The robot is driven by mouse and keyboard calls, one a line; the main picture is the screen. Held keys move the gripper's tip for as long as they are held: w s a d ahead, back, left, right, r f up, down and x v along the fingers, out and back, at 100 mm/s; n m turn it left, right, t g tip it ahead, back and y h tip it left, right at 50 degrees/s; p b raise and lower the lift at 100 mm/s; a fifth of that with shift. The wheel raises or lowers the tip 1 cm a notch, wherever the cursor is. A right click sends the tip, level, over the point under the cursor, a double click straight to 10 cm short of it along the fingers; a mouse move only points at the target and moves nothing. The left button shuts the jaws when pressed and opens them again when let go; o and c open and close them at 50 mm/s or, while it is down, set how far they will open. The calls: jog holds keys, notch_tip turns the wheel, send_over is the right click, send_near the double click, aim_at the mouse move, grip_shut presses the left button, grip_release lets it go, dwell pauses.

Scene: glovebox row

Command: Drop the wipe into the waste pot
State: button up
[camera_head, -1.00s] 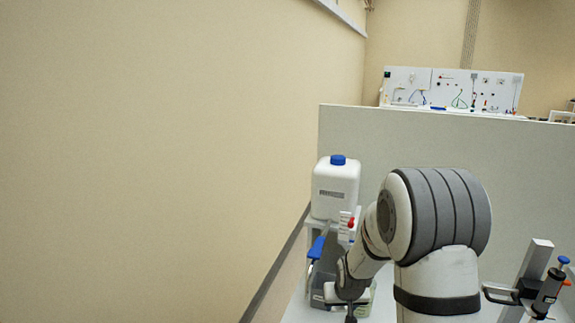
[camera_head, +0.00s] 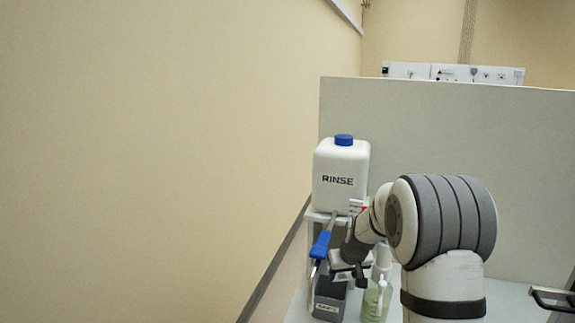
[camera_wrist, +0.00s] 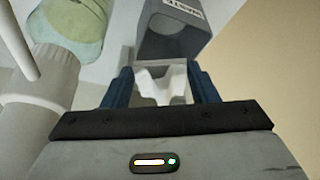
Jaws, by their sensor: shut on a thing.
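My gripper (camera_wrist: 162,88) has blue fingers shut on a crumpled white wipe (camera_wrist: 165,80) in the wrist view. The dark grey waste pot (camera_wrist: 171,36), with a pale label, lies just beyond the fingertips in that view. In the head view the pot (camera_head: 329,301) stands on the bench, with my gripper (camera_head: 349,272) above it or close to its rim. The wipe appears outside the pot, but I cannot tell its exact height over the opening. The pot's inside is mostly hidden.
A greenish clear vessel (camera_head: 375,303) stands right of the pot. A white canister marked RINSE (camera_head: 341,178) sits on a shelf behind. A plain wall (camera_head: 150,160) borders the left.

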notch_tip(320, 180, down, 4)
jog(key=shift+a+r+b, duration=0.15)
jog(key=shift+r+b, duration=0.1)
jog(key=shift+b, duration=0.5)
jog(key=o, duration=1.1)
jog(key=shift+r, duration=0.1)
jog(key=v, duration=0.7)
jog(key=shift+s+r, duration=0.25)
